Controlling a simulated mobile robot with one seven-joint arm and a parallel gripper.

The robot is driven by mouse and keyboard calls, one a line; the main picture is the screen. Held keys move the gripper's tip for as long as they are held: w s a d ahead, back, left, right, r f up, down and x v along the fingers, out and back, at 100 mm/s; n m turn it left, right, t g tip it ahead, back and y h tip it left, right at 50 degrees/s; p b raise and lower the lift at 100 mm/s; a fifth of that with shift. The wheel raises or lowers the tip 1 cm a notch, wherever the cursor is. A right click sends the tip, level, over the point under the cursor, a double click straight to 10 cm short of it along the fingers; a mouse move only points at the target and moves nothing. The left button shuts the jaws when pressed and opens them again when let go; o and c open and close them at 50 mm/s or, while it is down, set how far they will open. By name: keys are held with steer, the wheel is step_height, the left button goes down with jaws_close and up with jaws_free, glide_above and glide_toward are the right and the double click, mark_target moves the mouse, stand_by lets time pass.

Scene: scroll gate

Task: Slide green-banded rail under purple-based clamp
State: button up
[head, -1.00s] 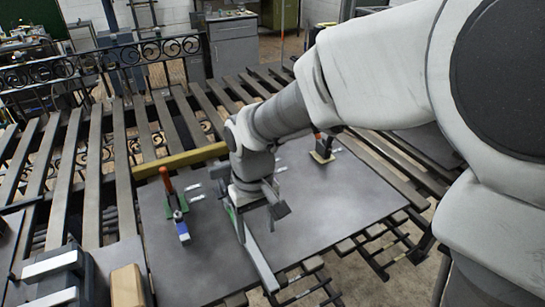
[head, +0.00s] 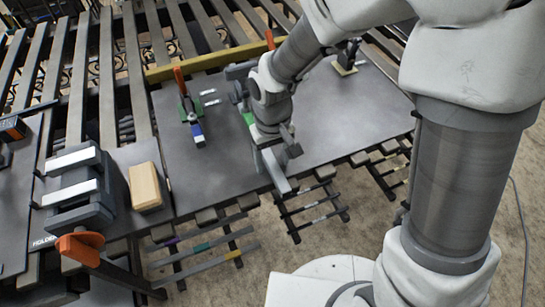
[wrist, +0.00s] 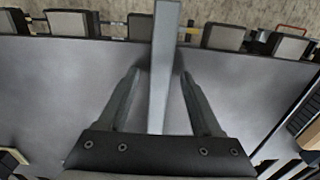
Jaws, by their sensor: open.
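A long grey rail (head: 276,175) lies on the dark tabletop, its near end reaching past the front edge. In the wrist view the rail (wrist: 163,60) passes between the fingers of my open gripper (wrist: 159,76), with a gap on both sides. In the head view my gripper (head: 273,150) is low over the table at the rail. A green patch (head: 249,118) shows beside my wrist; I cannot tell whether it is the rail's band. A clamp (head: 190,105) with a red handle and a green base stands left. No purple clamp base is visible; my arm hides part of the middle.
A clamp on a yellow base (head: 345,67) stands at the back right. A yellow beam (head: 200,67) runs along the back. A wooden block (head: 145,187) and a dark vise (head: 82,190) are at the left. Bars with coloured bands (head: 203,247) hang below the front edge.

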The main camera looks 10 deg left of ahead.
mark_target(323, 150)
jaws_close()
stand_by(1.2)
steer(key=shift+w+d+p, duration=0.4)
steer(key=shift+w+d, duration=0.85)
steer(key=shift+d, duration=0.75)
steer(key=shift+w+d+p, duration=0.4)
steer(key=shift+w+d, duration=0.8)
steer(key=shift+d, duration=0.8)
steer(key=shift+w+d+p, duration=0.4)
steer(key=shift+w+d, duration=0.85)
steer(key=shift+d, duration=0.75)
jaws_free()
step_height(323, 150, up, 18)
steer(key=p, duration=0.2)
steer(key=shift+f, duration=0.25)
